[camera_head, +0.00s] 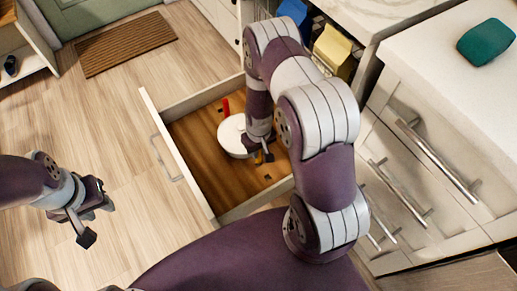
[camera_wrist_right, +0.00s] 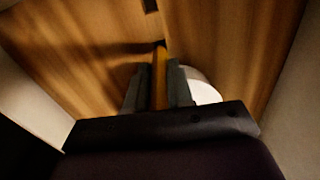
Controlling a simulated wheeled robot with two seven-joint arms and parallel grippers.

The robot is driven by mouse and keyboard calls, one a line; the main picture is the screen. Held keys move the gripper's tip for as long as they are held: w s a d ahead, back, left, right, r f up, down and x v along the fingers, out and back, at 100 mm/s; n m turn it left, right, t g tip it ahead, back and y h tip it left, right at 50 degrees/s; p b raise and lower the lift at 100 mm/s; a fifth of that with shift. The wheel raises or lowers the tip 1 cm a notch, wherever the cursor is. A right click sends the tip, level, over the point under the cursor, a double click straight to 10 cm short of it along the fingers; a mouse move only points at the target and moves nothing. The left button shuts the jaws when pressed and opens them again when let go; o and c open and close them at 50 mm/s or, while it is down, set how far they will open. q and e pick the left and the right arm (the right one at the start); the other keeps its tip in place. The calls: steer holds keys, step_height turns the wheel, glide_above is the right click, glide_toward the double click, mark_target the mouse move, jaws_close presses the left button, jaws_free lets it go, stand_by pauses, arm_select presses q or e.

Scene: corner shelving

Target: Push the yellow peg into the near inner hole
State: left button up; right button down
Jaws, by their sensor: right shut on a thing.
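The yellow peg (camera_wrist_right: 160,76) stands between the two fingers of my right gripper (camera_wrist_right: 158,88), which is shut on it. In the head view the peg (camera_head: 258,158) shows as a small yellow bit beside the right gripper (camera_head: 263,157), low inside the open drawer. In the wrist view the peg's far end meets a dark spot (camera_wrist_right: 161,43) at the wooden floor; I cannot tell whether its tip is inside a hole. Another dark hole (camera_wrist_right: 151,5) shows at the top edge. A dark hole (camera_head: 267,178) shows in the drawer floor. My left gripper (camera_head: 96,219) is open and empty, outside the drawer.
The pulled-out drawer (camera_head: 178,150) has pale walls around a wooden floor. A white round object (camera_head: 231,137) and a red peg (camera_head: 226,107) are inside, close to my right arm. Cabinets with bar handles (camera_head: 437,158) stand at the right. Open floor lies left.

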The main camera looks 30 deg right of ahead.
steer(key=shift+f+b, duration=0.7)
steer(key=shift+f, duration=0.5)
steer(key=c, duration=0.9)
jaws_free()
step_height(320, 180, up, 12)
steer(key=p, duration=0.5)
steer(key=shift+s, duration=0.1)
steer(key=shift+r, duration=0.35)
steer(key=shift+s, duration=0.1)
